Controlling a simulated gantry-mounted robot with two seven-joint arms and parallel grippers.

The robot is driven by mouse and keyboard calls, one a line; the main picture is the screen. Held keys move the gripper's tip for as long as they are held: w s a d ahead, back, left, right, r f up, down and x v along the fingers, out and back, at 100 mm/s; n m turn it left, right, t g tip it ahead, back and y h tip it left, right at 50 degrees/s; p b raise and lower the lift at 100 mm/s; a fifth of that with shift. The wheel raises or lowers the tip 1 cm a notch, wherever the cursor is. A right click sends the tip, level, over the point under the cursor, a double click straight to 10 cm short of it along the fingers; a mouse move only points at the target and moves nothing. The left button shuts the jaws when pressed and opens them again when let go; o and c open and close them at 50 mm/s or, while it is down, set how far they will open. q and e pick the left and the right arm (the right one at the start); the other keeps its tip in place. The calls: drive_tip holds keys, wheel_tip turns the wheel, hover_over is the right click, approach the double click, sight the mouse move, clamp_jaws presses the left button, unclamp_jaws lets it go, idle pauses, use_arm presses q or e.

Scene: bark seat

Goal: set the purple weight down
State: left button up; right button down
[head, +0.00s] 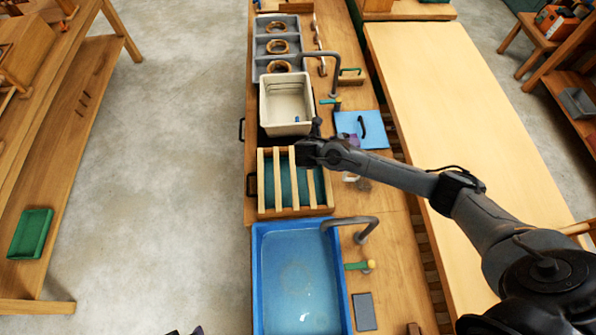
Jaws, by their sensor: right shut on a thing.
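My right gripper (308,155) is over the wooden slatted rack (275,200) with a green base, near the rack's upper edge and just below the cream basin (286,103). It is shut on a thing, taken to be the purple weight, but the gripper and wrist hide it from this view. A small pale purple patch (353,139) shows beside my arm at the blue mat; I cannot tell what it is.
A blue tub (256,290) of water lies below the rack, with a grey tap (357,224) beside it. A grey tray (258,47) with several rings stands at the top. A blue mat (375,129) lies right of the basin. The long pale table (465,110) at right is bare.

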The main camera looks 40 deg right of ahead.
drive_tip(key=shift+f, duration=0.25)
drive_tip(key=w+a+f+b, duration=0.1)
drive_tip(key=a+f, duration=0.1)
drive_tip(key=a, duration=0.1)
drive_tip(key=w+a+f+b, duration=0.1)
drive_tip(key=w+a+f, duration=0.1)
drive_tip(key=a, duration=0.1)
drive_tip(key=w+a+f+b, duration=0.1)
drive_tip(key=a+f+b, duration=0.1)
drive_tip(key=a, duration=0.2)
drive_tip(key=shift+w+f, duration=0.3)
drive_tip(key=shift+f, duration=0.05)
drive_tip(key=shift+d+f+b, duration=0.1)
drive_tip(key=shift+f+b, duration=0.3)
drive_tip(key=shift+f, duration=1.55)
drive_tip(key=shift+f, duration=0.15)
drive_tip(key=c, duration=1)
unclamp_jaws()
